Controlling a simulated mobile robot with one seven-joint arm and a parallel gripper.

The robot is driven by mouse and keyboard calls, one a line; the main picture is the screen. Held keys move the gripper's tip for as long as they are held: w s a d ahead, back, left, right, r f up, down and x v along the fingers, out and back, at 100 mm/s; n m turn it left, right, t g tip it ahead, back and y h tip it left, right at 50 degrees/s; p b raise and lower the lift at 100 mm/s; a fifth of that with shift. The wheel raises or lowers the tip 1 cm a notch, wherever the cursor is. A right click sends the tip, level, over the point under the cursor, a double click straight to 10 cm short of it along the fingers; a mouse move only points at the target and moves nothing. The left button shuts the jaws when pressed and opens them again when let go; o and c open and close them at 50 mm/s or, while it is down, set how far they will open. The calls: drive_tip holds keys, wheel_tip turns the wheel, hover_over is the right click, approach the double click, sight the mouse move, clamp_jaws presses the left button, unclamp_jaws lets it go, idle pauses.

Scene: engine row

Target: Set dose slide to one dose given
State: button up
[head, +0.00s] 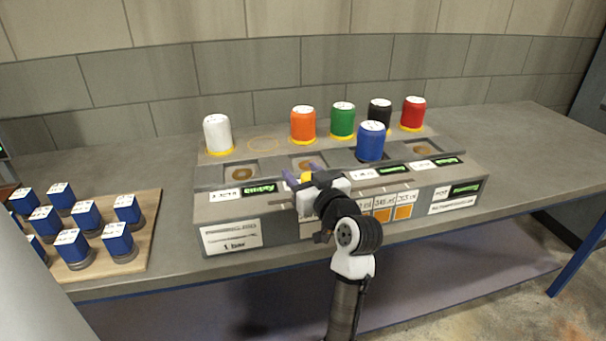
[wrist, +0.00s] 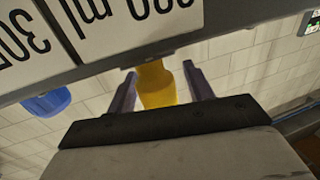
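My gripper (head: 305,175) is at the front middle of the grey console (head: 275,222), with its purple-grey fingers apart. A small yellow piece (head: 306,177), possibly the dose slide's knob, shows between the fingers. In the wrist view the yellow piece (wrist: 156,84) stands between the two fingertips of my gripper (wrist: 160,88), with a visible gap on the right finger's side. Contact on the left side cannot be told. White "ml" labels (wrist: 125,20) fill the top of the wrist view. My gripper and arm hide part of the console front, and the slide's marked position is not readable.
White (head: 217,134), orange (head: 303,125), green (head: 343,121), black (head: 380,112) and red (head: 413,113) canisters stand along the console's back. A blue canister (head: 370,142) stands in front of them.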

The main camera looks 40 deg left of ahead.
drive_tip(key=b+v, duration=0.3)
drive_tip(key=v, duration=1)
drive_tip(key=shift+s+d+b, duration=0.2)
drive_tip(key=shift+d+b, duration=0.1)
drive_tip(key=shift+d, duration=0.05)
